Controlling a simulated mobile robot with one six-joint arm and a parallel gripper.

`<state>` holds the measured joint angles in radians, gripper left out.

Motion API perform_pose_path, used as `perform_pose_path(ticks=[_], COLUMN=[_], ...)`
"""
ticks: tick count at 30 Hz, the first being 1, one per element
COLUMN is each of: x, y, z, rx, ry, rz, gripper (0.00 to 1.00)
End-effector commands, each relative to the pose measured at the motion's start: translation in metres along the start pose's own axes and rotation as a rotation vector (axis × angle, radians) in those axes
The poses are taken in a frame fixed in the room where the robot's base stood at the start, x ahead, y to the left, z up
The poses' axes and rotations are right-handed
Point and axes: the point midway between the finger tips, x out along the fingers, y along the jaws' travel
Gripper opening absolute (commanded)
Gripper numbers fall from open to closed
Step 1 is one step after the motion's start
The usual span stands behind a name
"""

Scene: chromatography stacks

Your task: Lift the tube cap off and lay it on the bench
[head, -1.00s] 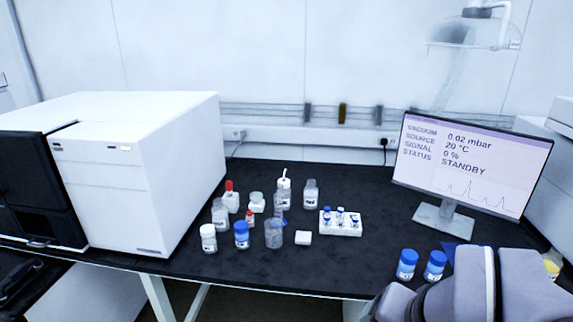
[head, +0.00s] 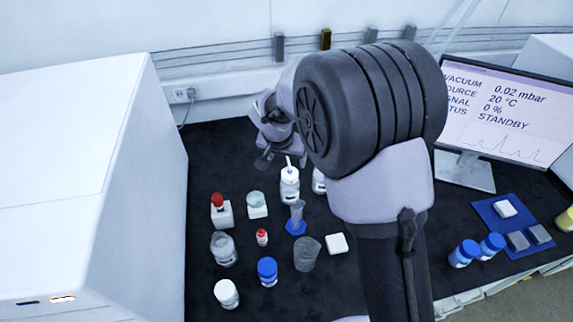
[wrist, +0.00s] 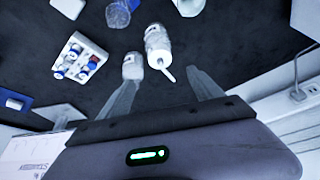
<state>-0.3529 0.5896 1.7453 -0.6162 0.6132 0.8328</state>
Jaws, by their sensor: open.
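A tube with a red cap (head: 217,199) stands upright in a small white block (head: 222,215) on the black bench (head: 205,165), in the head view. The cap is on the tube. My gripper (head: 280,158) is above the back of the bench, to the right of and behind the red-capped tube, apart from it. In the wrist view my gripper (wrist: 165,85) has its two fingers spread and nothing between them. The red-capped tube does not show in the wrist view.
A white wash bottle (head: 289,185) stands near my gripper. Several bottles, a beaker (head: 307,253), a blue-based cylinder (head: 297,218) and a small red-capped bottle (head: 262,237) stand close around. A vial rack (wrist: 80,60) shows in the wrist view. Bare bench lies left of the tube.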

Motion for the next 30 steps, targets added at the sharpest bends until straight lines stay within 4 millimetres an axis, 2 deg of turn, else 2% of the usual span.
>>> perform_pose_path(ticks=[1, 4, 6, 13, 18, 25, 30], x=[0.019, 0.045, 0.057, 0.080, 0.114, 0.117, 0.117], y=[0.001, 0.001, 0.001, 0.001, 0.003, 0.002, 0.002], z=[0.002, 0.002, 0.002, 0.003, 0.008, 0.006, 0.006], rx=[0.000, 0.000, -0.001, 0.000, 0.000, 0.000, 0.000], ry=[-0.002, -0.002, -0.001, 0.000, -0.001, 0.000, 0.000], rz=[0.002, 0.002, 0.001, 0.000, 0.001, -0.001, -0.001], gripper=[0.75, 0.75, 0.75, 0.75, 0.75, 0.75, 0.42])
